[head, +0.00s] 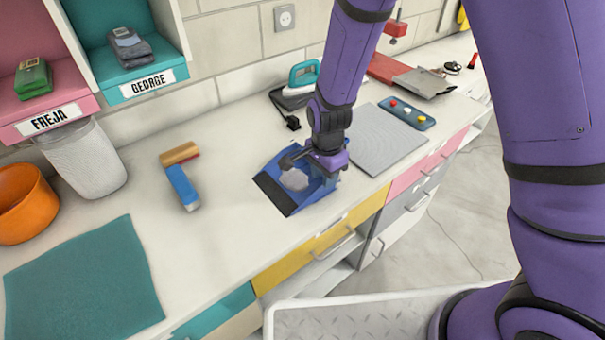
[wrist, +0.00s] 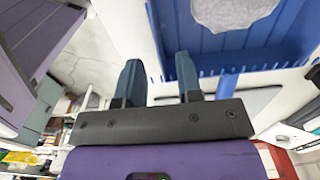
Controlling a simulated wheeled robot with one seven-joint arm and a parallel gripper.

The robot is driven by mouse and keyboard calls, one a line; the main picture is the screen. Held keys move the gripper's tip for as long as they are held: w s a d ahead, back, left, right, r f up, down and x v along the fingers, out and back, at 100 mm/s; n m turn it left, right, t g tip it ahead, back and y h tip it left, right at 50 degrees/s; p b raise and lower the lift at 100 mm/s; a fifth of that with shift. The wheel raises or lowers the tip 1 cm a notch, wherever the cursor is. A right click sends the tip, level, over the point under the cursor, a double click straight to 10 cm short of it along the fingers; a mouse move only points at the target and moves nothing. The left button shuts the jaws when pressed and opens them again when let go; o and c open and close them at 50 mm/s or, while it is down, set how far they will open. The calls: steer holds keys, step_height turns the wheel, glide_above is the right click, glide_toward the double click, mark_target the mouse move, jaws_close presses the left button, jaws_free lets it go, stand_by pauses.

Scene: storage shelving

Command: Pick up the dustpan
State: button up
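The blue dustpan (head: 303,199) with a black front lip lies on the white counter in the head view. A grey patch like dust or cloth (head: 294,179) lies in it. My gripper (head: 318,170) is low over its back right part, covering some of it. In the wrist view the dustpan (wrist: 213,40) fills the upper right, and its blue handle (wrist: 228,84) is just right of my right finger. My gripper (wrist: 159,72) is open there, with nothing between its fingers. I cannot tell whether the right finger touches the pan.
A grey mat (head: 378,138) and a blue tray with coloured knobs (head: 406,112) lie to the right. An iron (head: 298,88) stands behind. A blue-and-brown brush-like object (head: 182,185) lies left. The counter front between the dustpan and the teal mat (head: 82,283) is clear.

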mark_target(321, 197)
steer(key=shift+s+a+f, duration=0.15)
steer(key=shift+f, duration=1.2)
steer(key=shift+s+a+f, duration=0.1)
steer(key=shift+f, duration=1.2)
jaws_close()
